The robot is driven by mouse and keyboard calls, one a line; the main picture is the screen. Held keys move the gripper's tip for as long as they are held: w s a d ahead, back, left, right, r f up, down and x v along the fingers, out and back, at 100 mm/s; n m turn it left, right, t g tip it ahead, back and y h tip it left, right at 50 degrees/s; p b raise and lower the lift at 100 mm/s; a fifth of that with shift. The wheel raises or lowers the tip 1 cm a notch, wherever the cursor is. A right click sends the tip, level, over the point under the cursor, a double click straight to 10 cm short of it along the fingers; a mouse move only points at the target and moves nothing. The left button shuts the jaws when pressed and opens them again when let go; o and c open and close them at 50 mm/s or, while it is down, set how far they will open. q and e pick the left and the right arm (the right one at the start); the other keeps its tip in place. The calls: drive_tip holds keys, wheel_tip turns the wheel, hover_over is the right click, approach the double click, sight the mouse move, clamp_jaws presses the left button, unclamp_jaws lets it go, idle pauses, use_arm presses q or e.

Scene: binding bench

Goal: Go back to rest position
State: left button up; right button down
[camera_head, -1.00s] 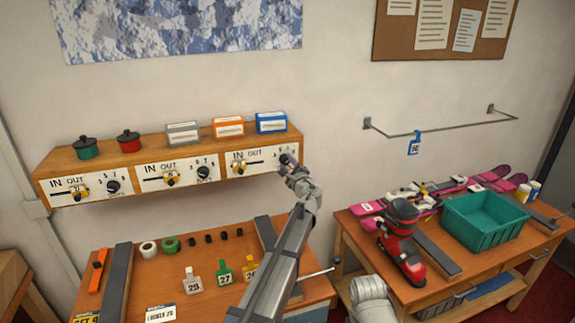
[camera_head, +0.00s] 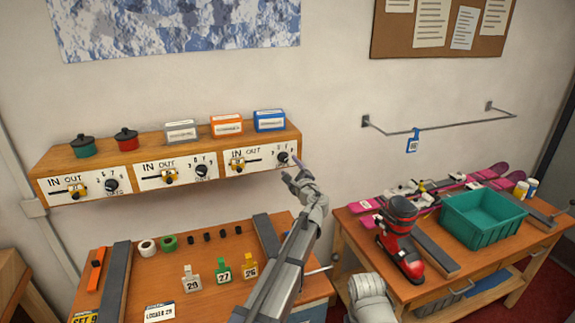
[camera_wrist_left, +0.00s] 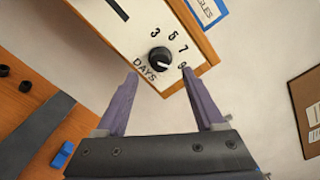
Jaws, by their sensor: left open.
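My left gripper (camera_head: 292,172) is open and empty, just in front of the right end of the wooden wall shelf (camera_head: 110,170). In the left wrist view its two purple-grey fingers (camera_wrist_left: 160,73) stand apart, either side of a black DAYS dial (camera_wrist_left: 160,57) but short of it, with a visible gap. The same dial (camera_head: 282,158) sits on the rightmost white IN/OUT panel (camera_head: 258,161) in the head view. Its pointer is too small to read surely. My right gripper does not show.
The left bench (camera_head: 215,292) holds numbered tags (camera_head: 222,272), tape rolls (camera_head: 147,247) and dark bars. The right bench (camera_head: 350,232) holds a red ski boot (camera_head: 402,240), pink skis and a teal crate (camera_head: 475,225). A wall rail (camera_head: 445,127) carries a blue tag (camera_head: 412,142).

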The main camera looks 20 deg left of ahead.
use_arm(q)
drive_tip(key=v, duration=0.2)
drive_tip(key=shift+s+d, duration=0.2)
drive_tip(key=shift+s, duration=0.1)
drive_tip(key=shift+f, duration=0.1)
drive_tip(key=s+d+f+n+g+b, duration=0.1)
drive_tip(key=s+f+n+g+b, duration=0.1)
drive_tip(key=s+f+n+g, duration=0.7)
drive_tip(key=s+d+f+n+g+h, duration=0.1)
drive_tip(key=s+d+f+g+h, duration=0.1)
drive_tip(key=s, duration=0.8)
drive_tip(key=s+d+f+n+g+h+b, duration=0.1)
drive_tip(key=s+d+f+n+g+h, duration=0.1)
drive_tip(key=s+d+f+h, duration=0.2)
drive_tip(key=s+d+f+n+g+h+b, duration=0.1)
drive_tip(key=s+d+f, duration=0.7)
drive_tip(key=s, duration=1)
wheel_tip(320, 180, down, 3)
drive_tip(key=shift+s+d+r+n+g+h, duration=0.2)
drive_tip(key=shift+n+g+h, duration=0.45)
drive_tip(key=shift+h, duration=0.25)
drive_tip(key=shift+w+a, duration=0.1)
